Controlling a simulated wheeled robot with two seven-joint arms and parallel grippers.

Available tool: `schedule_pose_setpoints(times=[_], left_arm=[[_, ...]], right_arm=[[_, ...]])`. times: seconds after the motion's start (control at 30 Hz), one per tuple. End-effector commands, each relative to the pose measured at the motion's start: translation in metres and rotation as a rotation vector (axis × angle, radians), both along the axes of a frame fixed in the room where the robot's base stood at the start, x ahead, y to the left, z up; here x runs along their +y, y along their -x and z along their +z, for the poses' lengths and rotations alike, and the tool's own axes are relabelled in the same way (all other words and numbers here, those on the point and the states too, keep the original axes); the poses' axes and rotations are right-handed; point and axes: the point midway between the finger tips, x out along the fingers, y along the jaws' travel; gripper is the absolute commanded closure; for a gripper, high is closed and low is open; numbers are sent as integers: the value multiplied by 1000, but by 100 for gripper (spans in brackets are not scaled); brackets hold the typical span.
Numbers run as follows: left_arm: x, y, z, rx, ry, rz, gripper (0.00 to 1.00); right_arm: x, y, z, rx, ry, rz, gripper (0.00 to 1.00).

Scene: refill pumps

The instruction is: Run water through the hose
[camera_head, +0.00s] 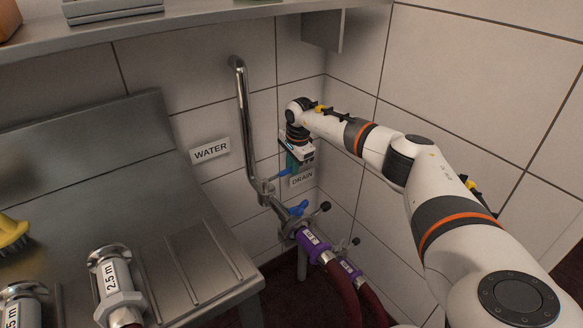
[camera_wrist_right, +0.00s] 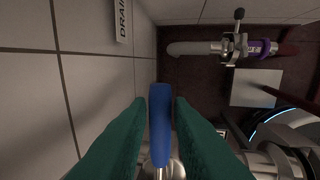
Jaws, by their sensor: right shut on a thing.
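A chrome water pipe (camera_head: 243,120) runs down the wall beside the WATER sign (camera_head: 210,151) to a valve with a blue lever (camera_head: 281,174). My right gripper (camera_head: 291,163) has its green fingers shut on this lever. The wrist view shows the blue lever (camera_wrist_right: 160,120) between the two fingers (camera_wrist_right: 160,98). Below the valve, a dark red hose (camera_head: 344,290) joins the pipe through a purple-banded coupling (camera_head: 309,243). A second purple-banded coupling (camera_head: 349,268) sits lower, on another hose. My left gripper is out of view.
The DRAIN sign (camera_head: 302,178) is on the wall behind my right gripper. A shelf (camera_head: 190,18) crosses above.

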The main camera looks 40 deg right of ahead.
Motion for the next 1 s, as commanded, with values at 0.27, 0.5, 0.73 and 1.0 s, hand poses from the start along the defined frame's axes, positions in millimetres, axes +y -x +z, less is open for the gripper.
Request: schedule_pose_setpoints(times=[0.27,0.5,0.73,1.0], left_arm=[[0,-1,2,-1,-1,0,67],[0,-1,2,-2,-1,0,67],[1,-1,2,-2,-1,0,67],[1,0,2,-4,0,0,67]], right_arm=[[0,-2,1,-4,-1,10,100],[1,-2,1,-4,-1,9,66],[1,-1,1,-2,0,8,59],[0,1,18,-4,0,10,59]])
